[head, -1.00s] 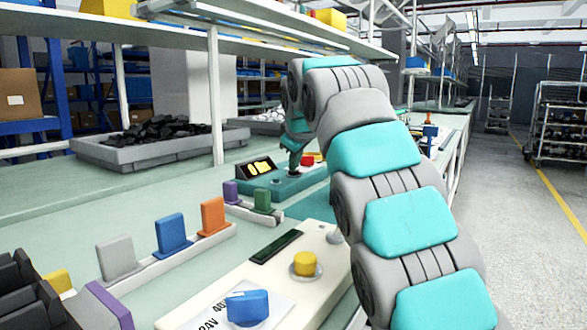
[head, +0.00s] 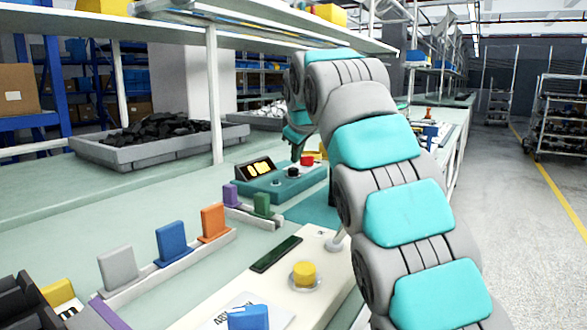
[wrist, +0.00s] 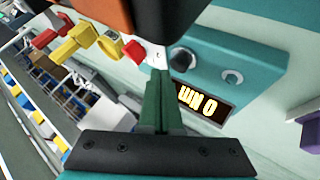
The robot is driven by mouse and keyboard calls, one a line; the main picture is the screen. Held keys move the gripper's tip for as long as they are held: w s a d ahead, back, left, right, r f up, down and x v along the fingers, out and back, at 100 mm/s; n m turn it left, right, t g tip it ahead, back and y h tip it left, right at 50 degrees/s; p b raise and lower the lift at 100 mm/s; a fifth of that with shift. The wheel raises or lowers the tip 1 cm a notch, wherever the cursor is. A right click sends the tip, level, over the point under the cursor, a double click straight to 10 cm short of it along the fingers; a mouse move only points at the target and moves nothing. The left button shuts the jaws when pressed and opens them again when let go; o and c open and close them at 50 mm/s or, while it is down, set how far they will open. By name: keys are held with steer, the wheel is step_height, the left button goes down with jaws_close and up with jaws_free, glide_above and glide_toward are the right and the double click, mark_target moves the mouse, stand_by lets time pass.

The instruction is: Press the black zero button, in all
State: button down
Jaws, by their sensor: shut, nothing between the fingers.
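The black button (head: 293,172) is on the teal test box (head: 290,187), whose dark display (head: 256,169) shows yellow characters. In the wrist view the black button (wrist: 183,60) stands on the teal box (wrist: 215,55), right of my fingertips, and the display (wrist: 197,100) shows upside-down characters including a 0. My gripper (wrist: 158,75) is shut and empty, its narrow green fingers pointing toward the box. In the head view my gripper (head: 297,150) is above the black button, partly hidden by my arm. A gap seems to separate them.
A red button (head: 307,160) sits close behind the black one; a grey round button (wrist: 232,77) is also on the box. A cream unit with a yellow button (head: 303,274) and several coloured upright modules stand nearer. A tray of black parts (head: 155,140) stands behind left.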

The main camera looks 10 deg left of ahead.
mark_target(296, 170)
steer(key=shift+s+r+p, duration=0.1)
steer(key=shift+r+p, duration=2.05)
steer(key=shift+r, duration=0.6)
steer(key=shift+f, duration=0.1)
